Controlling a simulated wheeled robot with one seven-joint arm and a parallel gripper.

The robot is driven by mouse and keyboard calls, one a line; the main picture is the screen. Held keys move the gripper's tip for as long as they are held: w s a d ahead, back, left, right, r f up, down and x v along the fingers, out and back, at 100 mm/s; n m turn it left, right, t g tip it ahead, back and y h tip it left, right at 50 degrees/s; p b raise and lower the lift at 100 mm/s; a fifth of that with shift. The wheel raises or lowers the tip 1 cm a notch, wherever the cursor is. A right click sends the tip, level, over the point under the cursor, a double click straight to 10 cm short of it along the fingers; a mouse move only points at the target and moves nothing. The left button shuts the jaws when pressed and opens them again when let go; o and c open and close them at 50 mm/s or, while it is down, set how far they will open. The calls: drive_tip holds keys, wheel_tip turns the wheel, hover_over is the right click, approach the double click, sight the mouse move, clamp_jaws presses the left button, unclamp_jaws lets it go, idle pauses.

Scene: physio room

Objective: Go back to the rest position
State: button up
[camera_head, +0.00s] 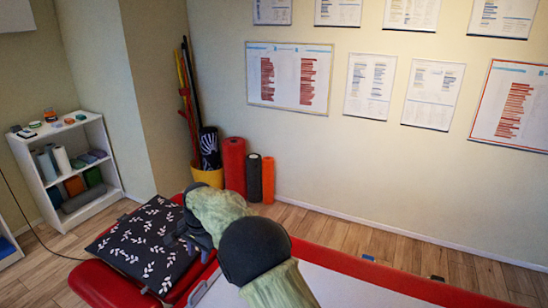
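My arm, in green sleeves with dark joints, reaches up from the bottom of the head view and bends over a red treatment table (340,262). My gripper (178,240) is a dark shape at the arm's far end, over the right part of a black pillow (140,246) with white leaf sprigs. It blends into the pillow, so I cannot make out its fingers or whether it holds anything. I cannot tell if it touches the pillow. The arm hides part of the table.
A white shelf (68,168) with rolls and small items stands at the left. A yellow bin (208,177) with poles, a red roller (234,165), a black roller (254,177) and an orange roller (268,180) stand by the wall. Wooden floor (350,234) shows behind the table.

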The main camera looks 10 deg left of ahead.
drive_tip(key=d+r+n+t+p, duration=0.15)
drive_tip(key=d+r, duration=0.25)
drive_tip(key=d, duration=0.9)
drive_tip(key=d+r+m+p, duration=0.1)
drive_tip(key=d+r+p, duration=0.15)
drive_tip(key=d, duration=0.95)
drive_tip(key=s+d+r+n+h+p, duration=0.2)
drive_tip(key=s+d+r+n, duration=0.1)
drive_tip(key=s+d, duration=1.6)
drive_tip(key=shift+s+d+p, duration=0.15)
drive_tip(key=shift+d+p, duration=0.15)
drive_tip(key=shift+d, duration=0.15)
